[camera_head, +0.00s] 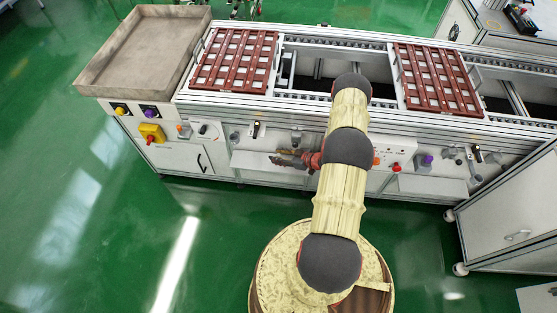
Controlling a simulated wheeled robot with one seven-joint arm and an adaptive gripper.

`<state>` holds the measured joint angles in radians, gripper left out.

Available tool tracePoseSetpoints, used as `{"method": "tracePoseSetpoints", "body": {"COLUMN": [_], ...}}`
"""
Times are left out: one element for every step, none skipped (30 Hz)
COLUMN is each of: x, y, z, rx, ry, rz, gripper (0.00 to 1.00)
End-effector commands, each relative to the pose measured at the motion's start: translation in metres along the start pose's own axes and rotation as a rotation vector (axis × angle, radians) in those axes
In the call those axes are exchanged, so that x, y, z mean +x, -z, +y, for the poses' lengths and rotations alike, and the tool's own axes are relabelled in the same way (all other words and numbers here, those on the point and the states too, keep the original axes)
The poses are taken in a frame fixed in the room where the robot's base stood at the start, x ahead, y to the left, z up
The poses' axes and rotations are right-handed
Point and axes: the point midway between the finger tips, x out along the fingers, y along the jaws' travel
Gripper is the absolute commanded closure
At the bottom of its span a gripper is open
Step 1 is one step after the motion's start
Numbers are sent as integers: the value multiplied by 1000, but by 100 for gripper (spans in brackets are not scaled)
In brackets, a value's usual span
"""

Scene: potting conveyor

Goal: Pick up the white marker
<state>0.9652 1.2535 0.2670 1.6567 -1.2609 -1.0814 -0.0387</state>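I cannot make out a white marker anywhere in the head view. My arm reaches up over the front of the conveyor and hides part of it. What looks like my gripper (285,159) shows small and dark at the end of a red wrist part, left of the arm's middle. It is in front of the conveyor's front panels and points left. Whether its fingers are open, shut or holding something is too small to tell.
The conveyor carries two red-brown grid trays, one at left (235,61) and one at right (433,78). A large empty grey tray (117,82) stands at its left end. Yellow, red and purple controls stick out in front. A white cabinet (507,212) stands at right. Green floor is clear at left.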

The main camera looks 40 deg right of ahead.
Motion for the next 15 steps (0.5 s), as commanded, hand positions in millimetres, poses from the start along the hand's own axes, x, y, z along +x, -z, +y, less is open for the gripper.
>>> {"method": "tracePoseSetpoints", "body": {"x": [0, 0, 0, 0, 0, 0, 0, 0, 0, 0, 0, 0, 0, 0, 0], "y": [0, 0, 0, 0, 0, 0, 0, 0, 0, 0, 0, 0, 0, 0, 0], "z": [0, 0, 0, 0, 0, 0, 0, 0, 0, 0, 0, 0, 0, 0, 0], "rx": [0, 0, 0, 0, 0, 0, 0, 0, 0, 0, 0, 0, 0, 0, 0], "ry": [0, 0, 0, 0, 0, 0, 0, 0, 0, 0, 0, 0, 0, 0, 0], "rz": [0, 0, 0, 0, 0, 0, 0, 0, 0, 0, 0, 0, 0, 0, 0], "gripper": [70, 72, 74, 76, 77, 80, 81, 83, 85, 87, 89, 91, 93, 94, 97]}}
